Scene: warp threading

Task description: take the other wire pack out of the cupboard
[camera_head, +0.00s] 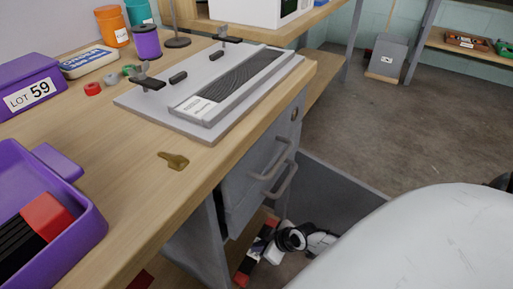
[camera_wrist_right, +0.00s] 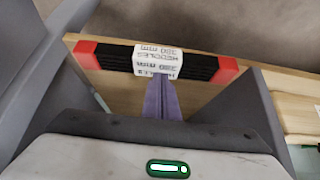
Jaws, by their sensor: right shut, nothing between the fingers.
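The wire pack (camera_wrist_right: 116,59), black with red ends and a white label, lies on a wooden shelf (camera_wrist_right: 125,93) in the cupboard. In the head view the pack (camera_head: 242,275) shows low in the cupboard (camera_head: 198,245), partly hidden by my right gripper (camera_head: 268,240). In the right wrist view the purple fingers of my right gripper (camera_wrist_right: 163,82) are shut and empty, with their tips over the label's lower edge. I cannot tell whether they touch it. Another wire pack (camera_head: 18,245) lies in the purple tray (camera_head: 85,222) on the table. My left gripper is not in view.
A dark grey panel (camera_head: 345,190), apparently the cupboard door, stands open to the right. Drawer handles (camera_head: 272,185) stick out above the cupboard opening. A brass key-like piece (camera_head: 173,160) and a grey board (camera_head: 140,105) with a reed lie on the tabletop.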

